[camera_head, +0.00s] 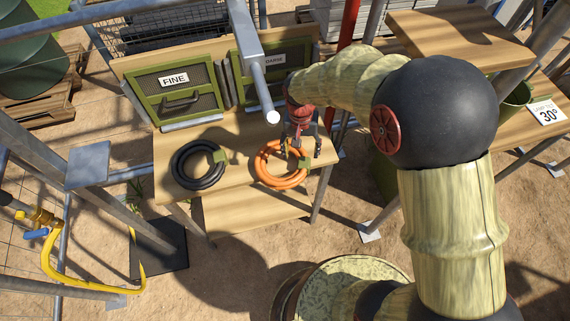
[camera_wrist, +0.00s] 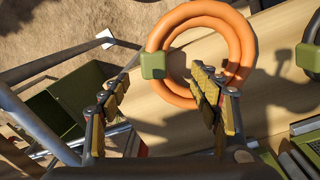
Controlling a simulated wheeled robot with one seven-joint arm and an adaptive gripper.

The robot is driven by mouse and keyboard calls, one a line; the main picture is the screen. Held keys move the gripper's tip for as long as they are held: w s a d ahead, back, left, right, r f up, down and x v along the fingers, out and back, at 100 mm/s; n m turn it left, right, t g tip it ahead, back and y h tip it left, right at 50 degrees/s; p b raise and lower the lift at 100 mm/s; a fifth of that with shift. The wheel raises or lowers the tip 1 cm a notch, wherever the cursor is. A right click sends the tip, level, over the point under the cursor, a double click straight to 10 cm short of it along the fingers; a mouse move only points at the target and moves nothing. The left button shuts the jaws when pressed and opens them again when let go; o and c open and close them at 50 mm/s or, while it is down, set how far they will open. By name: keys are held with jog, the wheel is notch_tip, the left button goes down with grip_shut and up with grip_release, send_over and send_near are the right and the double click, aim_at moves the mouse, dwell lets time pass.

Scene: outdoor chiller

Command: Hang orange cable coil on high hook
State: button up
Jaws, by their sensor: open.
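The orange cable coil (camera_head: 283,183) lies flat near the right end of a wooden bench, with a green block on its ring. In the wrist view the coil (camera_wrist: 245,35) is at top centre, its green block (camera_wrist: 153,65) on the near left side. My gripper (camera_head: 300,152) is open over the coil's right part. In the wrist view its fingers (camera_wrist: 160,82) are spread; the right finger overlaps the coil's near edge and the left one is beside it. I cannot tell whether they touch. A grey rod (camera_head: 257,75) ends above the bench; I cannot tell whether it is the high hook.
A black coil (camera_head: 180,174) lies left of the orange one on the bench (camera_head: 232,170). Framed screens, one labelled FINE (camera_head: 174,80), stand behind. A yellow hose (camera_head: 92,289) with a valve is at lower left. Metal posts stand around. The bench between the coils is clear.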

aim_at(303, 161)
jog(key=f, duration=0.2)
jog(key=f+b, duration=0.1)
jog(key=f, duration=0.1)
jog(key=f+b, duration=0.1)
jog(key=f, duration=0.2)
jog(key=shift+d, duration=0.4)
jog(key=shift+c, duration=0.4)
jog(key=shift+s, duration=0.1)
jog(key=c, duration=1.5)
grip_shut()
